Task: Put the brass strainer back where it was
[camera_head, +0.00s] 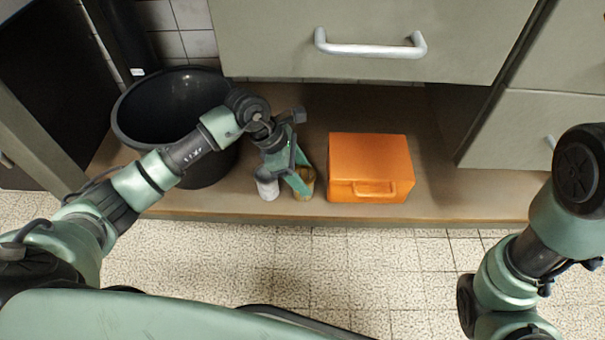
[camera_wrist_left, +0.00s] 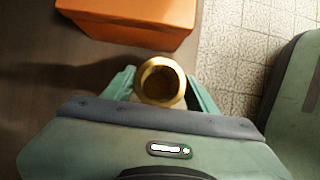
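The brass strainer (camera_head: 306,184) stands near the front edge of the low shelf, partly hidden by my gripper in the head view. In the left wrist view its round, hollow brass end (camera_wrist_left: 162,82) faces the camera, centred between the fingers. My left gripper (camera_head: 298,178) points down, with one finger on each side of the strainer. The fingers look closed against its sides. Whether its base touches the shelf is hard to tell. My right arm shows at the right, but its gripper is out of view.
A white cylindrical thing (camera_head: 267,188) stands close left of the strainer. An orange box (camera_head: 370,165) with a handle stands to its right. A big black bucket (camera_head: 128,128) is at the left on the shelf (camera_head: 440,205). A drawer (camera_head: 365,20) overhangs behind.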

